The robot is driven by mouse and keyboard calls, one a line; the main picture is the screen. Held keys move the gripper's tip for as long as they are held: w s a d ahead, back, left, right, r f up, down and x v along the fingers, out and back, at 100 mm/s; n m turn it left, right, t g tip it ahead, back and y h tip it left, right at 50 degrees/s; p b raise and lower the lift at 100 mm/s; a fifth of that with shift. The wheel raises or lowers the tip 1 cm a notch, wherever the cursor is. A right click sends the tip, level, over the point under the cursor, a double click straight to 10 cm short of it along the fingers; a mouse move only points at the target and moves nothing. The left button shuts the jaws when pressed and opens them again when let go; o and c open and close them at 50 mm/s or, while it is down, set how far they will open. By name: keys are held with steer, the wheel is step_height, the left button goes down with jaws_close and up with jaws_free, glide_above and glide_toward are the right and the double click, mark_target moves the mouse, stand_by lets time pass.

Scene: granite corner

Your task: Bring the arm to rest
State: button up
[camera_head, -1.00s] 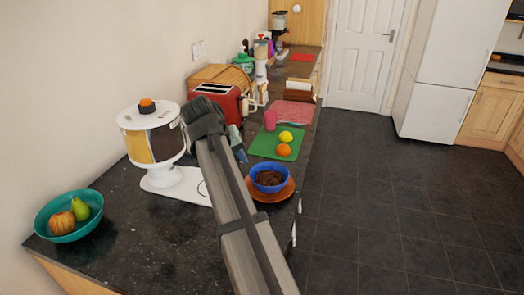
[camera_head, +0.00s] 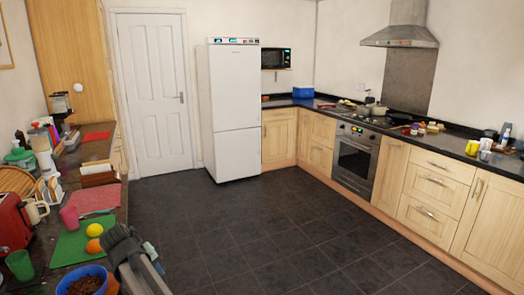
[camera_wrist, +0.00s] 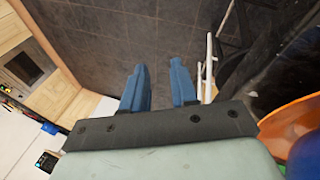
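My gripper (camera_head: 154,258) is at the bottom left of the head view, just right of the blue bowl, at the counter's floor-side edge. In the wrist view its two blue fingers (camera_wrist: 158,66) stand apart with only dark floor tiles visible between them. The gripper is open and empty. My arm link covers part of the counter edge in the head view.
A green board (camera_head: 72,243) holds a lemon (camera_head: 94,230) and an orange (camera_head: 93,246). The floor (camera_head: 270,235) is clear.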

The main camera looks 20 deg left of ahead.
steer(key=w+d+f+m+g+h, duration=0.1)
steer(key=w+d+f, duration=0.3)
steer(key=d+f, duration=0.5)
steer(key=w+d+f+m+g+h, duration=0.1)
steer(key=w+d+f, duration=0.4)
steer(key=d+f, duration=0.4)
steer(key=d+f+m+g+h, duration=0.1)
steer(key=d+f+m+g, duration=0.1)
steer(key=d+f, duration=0.75)
steer(key=d+f+m+g, duration=0.1)
steer(key=d+f, duration=0.5)
steer(key=d, duration=0.6)
steer(key=s+d+f+m+g, duration=0.2)
steer(key=s+d+f, duration=0.2)
steer(key=s+d, duration=0.3)
steer(key=s+d+f+m+g+y, duration=0.1)
steer(key=s+d+f, duration=0.45)
steer(key=d, duration=0.45)
steer(key=s+d+f+m+g, duration=0.2)
steer(key=s+d+f, duration=0.2)
steer(key=s+d, duration=0.35)
steer(key=s+d+f+m+g+y, duration=0.1)
steer(key=s+d, duration=0.3)
steer(key=s, duration=0.6)
steer(key=shift+d+f+m+y, duration=0.3)
steer(key=shift+d+m+y, duration=0.1)
steer(key=shift+m+y, duration=0.1)
